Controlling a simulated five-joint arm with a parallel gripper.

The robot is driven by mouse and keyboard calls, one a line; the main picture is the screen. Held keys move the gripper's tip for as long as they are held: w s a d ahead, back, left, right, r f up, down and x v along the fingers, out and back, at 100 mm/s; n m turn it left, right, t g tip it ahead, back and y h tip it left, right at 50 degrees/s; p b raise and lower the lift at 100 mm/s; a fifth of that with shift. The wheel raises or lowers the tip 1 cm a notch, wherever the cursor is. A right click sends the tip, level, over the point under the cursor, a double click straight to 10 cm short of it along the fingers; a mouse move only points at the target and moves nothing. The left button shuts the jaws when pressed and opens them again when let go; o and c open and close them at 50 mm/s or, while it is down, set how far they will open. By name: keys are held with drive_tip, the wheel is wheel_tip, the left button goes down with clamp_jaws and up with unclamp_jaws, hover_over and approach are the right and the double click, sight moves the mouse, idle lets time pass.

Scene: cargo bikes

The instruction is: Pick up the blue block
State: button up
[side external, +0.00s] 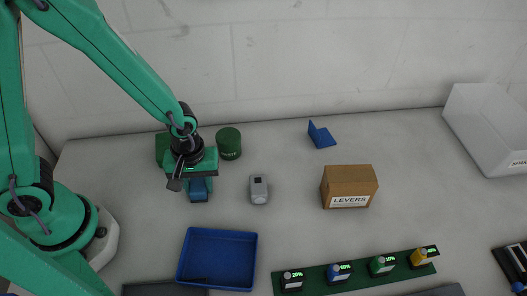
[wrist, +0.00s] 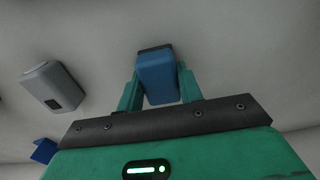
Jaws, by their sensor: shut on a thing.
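The blue block (side external: 199,190) is below my gripper (side external: 196,178) on the left side of the worktop. In the wrist view the block (wrist: 158,78) sits between the two green fingers of my gripper (wrist: 160,86), one finger on each side. The gripper is shut on it. The block has a dark band at one end. I cannot tell whether it touches the worktop or is held just above it.
A grey device (side external: 258,189) lies right of the gripper. A green tin (side external: 228,143) stands behind. A blue tray (side external: 217,288) is in front. A cardboard box labelled LEVERS (side external: 334,201), a blue bracket (side external: 321,135), a clear bin (side external: 484,137) and a green battery strip (side external: 310,282) are further right.

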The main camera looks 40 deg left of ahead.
sight(198, 183)
drive_tip(key=shift+r, duration=0.15)
drive_tip(key=shift+r, duration=1.45)
drive_tip(key=s+d+r, duration=0.7)
drive_tip(key=s, duration=0.2)
drive_tip(key=shift+s+r, duration=0.15)
drive_tip(key=shift+r, duration=0.25)
